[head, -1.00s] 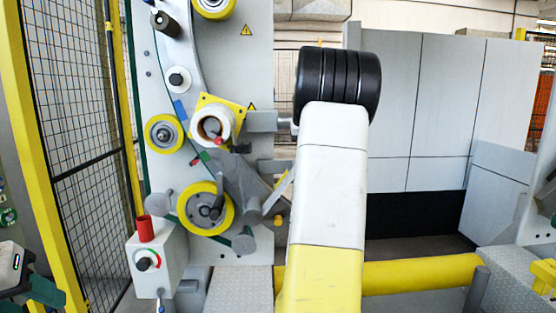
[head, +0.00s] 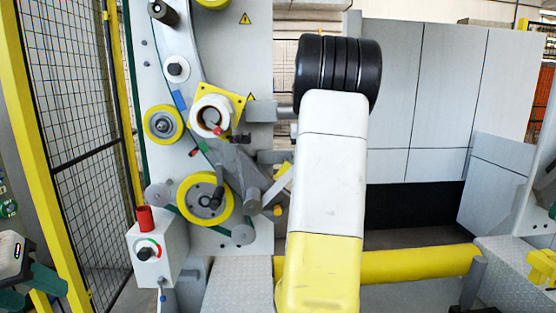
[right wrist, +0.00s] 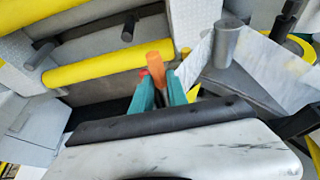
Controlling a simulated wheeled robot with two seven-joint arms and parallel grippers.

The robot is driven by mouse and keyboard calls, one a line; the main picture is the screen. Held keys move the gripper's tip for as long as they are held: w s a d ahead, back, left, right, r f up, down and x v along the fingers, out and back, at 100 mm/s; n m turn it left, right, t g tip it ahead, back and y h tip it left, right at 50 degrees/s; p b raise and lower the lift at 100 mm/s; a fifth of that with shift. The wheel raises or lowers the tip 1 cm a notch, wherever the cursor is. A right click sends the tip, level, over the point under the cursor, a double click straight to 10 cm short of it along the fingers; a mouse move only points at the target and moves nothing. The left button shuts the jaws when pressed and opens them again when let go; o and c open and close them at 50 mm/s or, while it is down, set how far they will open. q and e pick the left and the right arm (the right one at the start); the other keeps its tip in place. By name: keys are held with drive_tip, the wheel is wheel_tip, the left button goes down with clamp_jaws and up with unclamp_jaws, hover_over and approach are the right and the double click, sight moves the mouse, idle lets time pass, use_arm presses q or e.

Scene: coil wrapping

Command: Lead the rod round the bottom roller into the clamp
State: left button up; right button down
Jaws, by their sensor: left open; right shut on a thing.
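The bottom roller (head: 205,200) is a grey disc with a yellow rim, low on the machine plate in the head view. A pale strip (head: 280,184) runs from its right side toward my right arm. In the right wrist view my right gripper (right wrist: 160,82) is shut on an orange-ended piece, seemingly the rod (right wrist: 158,62). The pale sheet (right wrist: 270,65) spreads to its right, past a grey post. My right arm hides this gripper in the head view. My left gripper (head: 30,275) is open and empty at the lower left. I cannot make out the clamp surely.
A white coil (head: 210,115) on a yellow square plate and a smaller yellow-rimmed roller (head: 163,124) sit above the bottom roller. A control box (head: 158,250) with a red top stands at lower left. A yellow bar (head: 415,265) crosses low on the right. Fence mesh stands left.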

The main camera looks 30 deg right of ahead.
drive_tip(key=c, duration=1.2)
unclamp_jaws()
drive_tip(key=v, duration=0.8)
drive_tip(key=s+a+f+n+t+y, duration=0.1)
drive_tip(key=s+a, duration=0.4)
drive_tip(key=a, duration=0.4)
drive_tip(key=s+a+f+n+y, duration=0.15)
drive_tip(key=s+a, duration=0.25)
drive_tip(key=a, duration=0.6)
drive_tip(key=s+a+f+n+t+y, duration=0.1)
drive_tip(key=s+a+f+n, duration=0.1)
drive_tip(key=s+a, duration=0.5)
drive_tip(key=s+a+f+n, duration=0.1)
drive_tip(key=s+a+f, duration=0.5)
drive_tip(key=a, duration=0.2)
drive_tip(key=shift+a, duration=0.2)
